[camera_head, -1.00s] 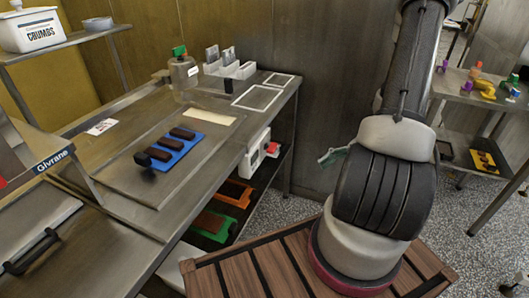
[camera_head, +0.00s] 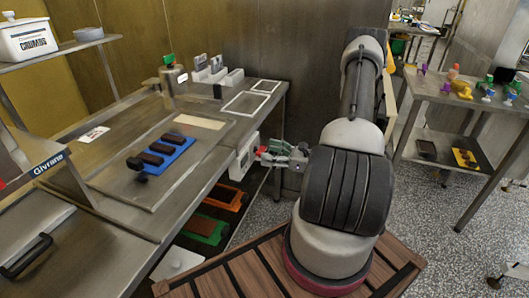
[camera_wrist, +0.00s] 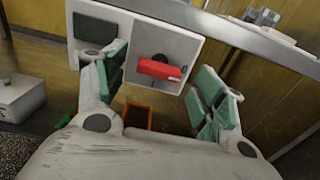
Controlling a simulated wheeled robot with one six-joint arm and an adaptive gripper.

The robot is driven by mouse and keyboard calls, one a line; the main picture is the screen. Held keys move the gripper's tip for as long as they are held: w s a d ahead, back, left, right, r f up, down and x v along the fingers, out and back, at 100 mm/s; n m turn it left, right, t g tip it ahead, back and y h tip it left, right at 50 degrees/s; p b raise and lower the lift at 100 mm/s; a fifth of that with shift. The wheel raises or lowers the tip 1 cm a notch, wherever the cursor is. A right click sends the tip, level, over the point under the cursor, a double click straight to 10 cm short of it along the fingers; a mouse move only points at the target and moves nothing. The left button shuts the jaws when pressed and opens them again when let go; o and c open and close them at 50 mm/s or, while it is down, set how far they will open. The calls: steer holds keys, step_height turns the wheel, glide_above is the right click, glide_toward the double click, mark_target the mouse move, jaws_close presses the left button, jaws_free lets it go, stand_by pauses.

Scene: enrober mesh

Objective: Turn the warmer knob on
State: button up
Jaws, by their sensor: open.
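In the head view the white box (camera_head: 243,160) is at the table's right side, below the top. My gripper (camera_wrist: 162,82) is open and empty, facing the box. Its green-padded fingers stand to the left and right of the knob, with visible gaps. In the head view my gripper (camera_head: 282,152) is close to the box, and its fingers partly cover the knob area.
The steel table (camera_head: 215,170) holds a blue tray (camera_head: 178,158) with dark bars. Below are an orange tray (camera_head: 226,196) and a green tray (camera_head: 203,229). A side table (camera_head: 425,92) with small coloured items stands at right. Speckled floor lies between.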

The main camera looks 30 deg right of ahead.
mark_target(260, 150)
steer(key=shift+x, duration=1.15)
steer(key=shift+c, duration=0.4)
steer(key=c, duration=0.9)
steer(key=shift+c, duration=0.2)
